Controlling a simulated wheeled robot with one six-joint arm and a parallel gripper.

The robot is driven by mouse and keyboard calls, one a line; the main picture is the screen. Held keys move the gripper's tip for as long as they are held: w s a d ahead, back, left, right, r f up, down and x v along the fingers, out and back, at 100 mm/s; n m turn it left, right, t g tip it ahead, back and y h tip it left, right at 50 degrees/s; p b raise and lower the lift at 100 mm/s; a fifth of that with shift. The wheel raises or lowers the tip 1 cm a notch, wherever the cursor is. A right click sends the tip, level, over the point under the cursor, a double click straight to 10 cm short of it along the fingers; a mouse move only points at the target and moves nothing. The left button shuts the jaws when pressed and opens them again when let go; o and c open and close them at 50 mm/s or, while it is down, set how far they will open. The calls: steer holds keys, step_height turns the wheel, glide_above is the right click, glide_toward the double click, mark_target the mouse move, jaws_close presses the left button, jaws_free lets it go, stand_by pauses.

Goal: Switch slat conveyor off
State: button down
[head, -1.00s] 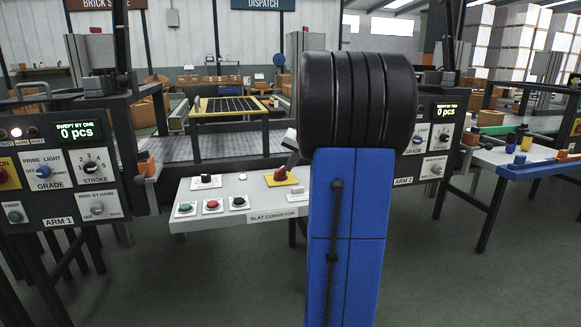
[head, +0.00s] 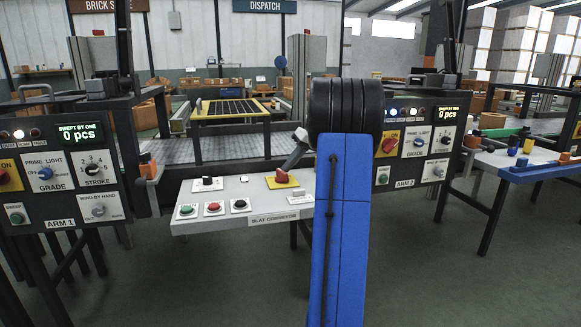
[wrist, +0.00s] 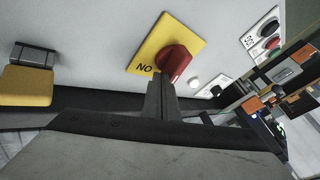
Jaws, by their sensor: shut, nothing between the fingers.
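The slat conveyor control panel (head: 225,225) is a pale sloped desk in the middle of the head view. At its back right is a red rotary knob (head: 281,175) on a yellow plate. In the wrist view the red knob (wrist: 175,62) stands on the yellow plate (wrist: 150,45), whose "ON" lettering appears upside down. My gripper (wrist: 160,80) is shut and empty, its fingertips close to the knob's lower left side; I cannot tell whether they touch. In the head view my gripper (head: 288,166) comes down to the knob from the upper right, partly hidden by my arm.
The panel also carries green (head: 186,210), red (head: 213,208) and black (head: 239,205) buttons and a black selector (head: 207,183). The ARM 1 panel (head: 70,190) stands left, the ARM 2 panel (head: 425,150) right. A yellow block (wrist: 25,85) shows left in the wrist view.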

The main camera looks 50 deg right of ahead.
steer(key=w+n+g+y, duration=0.1)
steer(key=n, duration=0.2)
steer(key=shift+w, duration=0.1)
steer(key=shift+a, duration=0.1)
steer(key=shift+w+a, duration=0.15)
steer(key=shift+w, duration=0.2)
stand_by(0.4)
